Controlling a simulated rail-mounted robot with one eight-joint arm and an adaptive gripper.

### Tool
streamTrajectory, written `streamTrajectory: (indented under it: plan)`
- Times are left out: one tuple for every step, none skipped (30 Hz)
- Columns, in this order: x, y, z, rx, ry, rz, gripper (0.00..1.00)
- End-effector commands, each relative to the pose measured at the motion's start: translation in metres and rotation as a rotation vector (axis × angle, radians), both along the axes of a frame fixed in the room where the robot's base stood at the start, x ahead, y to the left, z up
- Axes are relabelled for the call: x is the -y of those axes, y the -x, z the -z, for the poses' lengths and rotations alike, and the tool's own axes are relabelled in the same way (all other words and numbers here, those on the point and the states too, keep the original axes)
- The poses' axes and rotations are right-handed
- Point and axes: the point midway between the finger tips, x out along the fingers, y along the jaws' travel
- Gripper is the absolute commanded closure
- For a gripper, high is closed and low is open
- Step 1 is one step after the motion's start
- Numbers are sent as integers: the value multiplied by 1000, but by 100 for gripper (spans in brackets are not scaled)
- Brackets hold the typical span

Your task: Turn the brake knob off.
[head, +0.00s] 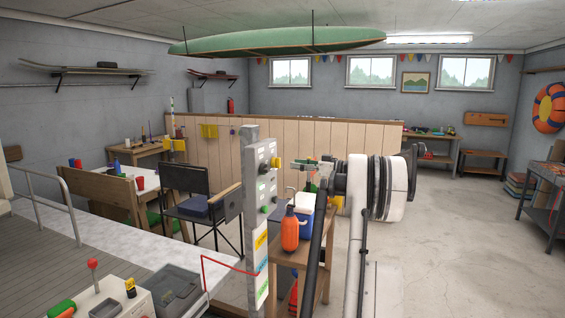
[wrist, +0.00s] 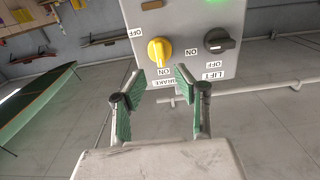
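A grey control box on a post (head: 262,185) stands in the middle of the head view. The wrist view shows its panel (wrist: 190,18) upside down. The yellow brake knob (wrist: 158,50) sits by a BRAKE label, with ON and OFF labels beside it. Its ridge points roughly at ON. My gripper (wrist: 158,78) is open and empty, its two green-padded fingers spread just short of the yellow knob. No contact shows. In the head view my gripper (head: 312,172) is right of the panel, partly hidden among arm parts.
A dark lift knob (wrist: 219,41) sits beside the brake knob, near the right finger. A green light (wrist: 205,1) glows at the panel's edge. A wooden table with an orange bottle (head: 290,229) and a blue cooler (head: 305,212) stands below my gripper. Floor at right is clear.

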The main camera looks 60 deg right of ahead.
Motion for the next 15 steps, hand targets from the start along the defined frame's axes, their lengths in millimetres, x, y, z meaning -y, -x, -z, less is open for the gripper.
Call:
streamTrajectory:
  plan:
    - [-3, -10, -1, 0, 0, -3, 70]
    - [-4, -15, -1, 0, 0, -3, 70]
    - [-6, -23, -1, 0, 0, -3, 70]
    - [-7, -28, -1, 0, 0, -2, 70]
    - [-8, -32, -1, 0, 0, -2, 70]
    - [-10, -38, -1, 0, 0, -2, 70]
    - [-10, -42, -1, 0, 0, -2, 70]
    - [-11, -46, -1, 0, 0, -2, 70]
    - [-12, -50, -1, 0, 0, -2, 70]
    - [-13, -53, -1, 0, 0, -1, 70]
    - [-13, -56, -1, 0, 0, -1, 70]
    - [-14, -59, -1, 0, 0, -1, 70]
    - [-14, -60, -1, 0, 0, -1, 70]
    - [-14, -62, 0, 0, 0, -1, 70]
    - [-15, -63, 0, 0, 0, -1, 70]
